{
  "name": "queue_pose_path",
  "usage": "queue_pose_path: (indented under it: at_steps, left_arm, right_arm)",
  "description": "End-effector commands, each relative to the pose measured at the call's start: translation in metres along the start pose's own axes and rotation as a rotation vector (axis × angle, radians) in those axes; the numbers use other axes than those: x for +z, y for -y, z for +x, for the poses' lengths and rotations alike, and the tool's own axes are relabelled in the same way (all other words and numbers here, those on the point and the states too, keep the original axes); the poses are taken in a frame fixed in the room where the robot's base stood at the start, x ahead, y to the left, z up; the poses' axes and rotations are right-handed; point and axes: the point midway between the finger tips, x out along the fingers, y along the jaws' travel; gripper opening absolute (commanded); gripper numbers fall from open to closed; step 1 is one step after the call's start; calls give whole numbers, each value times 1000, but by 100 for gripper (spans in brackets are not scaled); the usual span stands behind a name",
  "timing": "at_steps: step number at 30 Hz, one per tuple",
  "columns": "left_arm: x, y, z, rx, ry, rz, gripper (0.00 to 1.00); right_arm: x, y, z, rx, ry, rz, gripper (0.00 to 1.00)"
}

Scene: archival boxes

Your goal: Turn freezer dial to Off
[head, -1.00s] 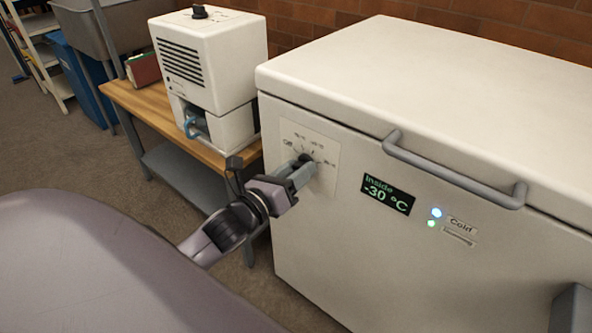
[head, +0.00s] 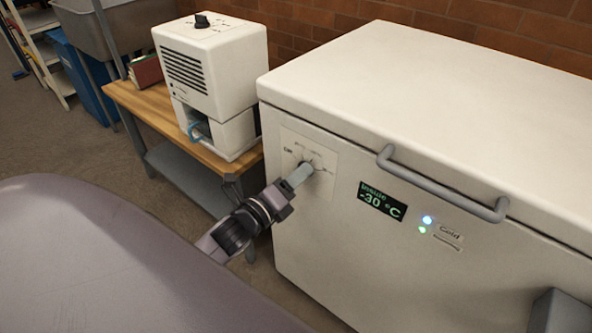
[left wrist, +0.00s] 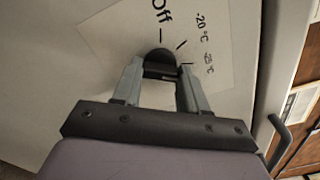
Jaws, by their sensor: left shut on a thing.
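The white chest freezer (head: 330,255) has a pale dial plate (head: 322,185) on the left of its front. My left gripper (head: 304,171) is shut on the dark round dial (left wrist: 160,57), one finger on each side of it in the left wrist view. The "Off" label (left wrist: 162,14) is beyond the dial there, with a short mark below it and the -20 °C and -25 °C labels to its right. The fingers partly cover the dial, and I cannot tell where it points. The display (head: 382,200) reads -30 °C. My right gripper is not in view.
A grey handle (head: 440,185) juts from the freezer lid's front edge. A white appliance (head: 215,75) with a black top knob stands on a wooden table (head: 150,108) to the left. Blue and green lights glow beside the "Cold" label. A grey block (head: 560,310) is at the lower right.

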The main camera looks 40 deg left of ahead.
Motion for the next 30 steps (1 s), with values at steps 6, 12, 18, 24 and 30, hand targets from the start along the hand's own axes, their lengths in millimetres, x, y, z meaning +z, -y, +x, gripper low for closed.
queue_pose_path:
  at_steps: [6,12,18,24,30]
  left_arm:
    - [2,3,0,0,1,-207,12]
    - [2,3,0,1,2,-397,12]
    - [3,3,0,1,2,-587,12]
    - [3,3,0,0,2,-777,12]
    - [3,3,0,0,2,-966,12]
  right_arm:
    - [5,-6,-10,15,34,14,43]
    - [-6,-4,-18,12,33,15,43]
    - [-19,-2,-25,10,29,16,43]
    - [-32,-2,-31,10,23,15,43]
    - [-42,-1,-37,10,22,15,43]
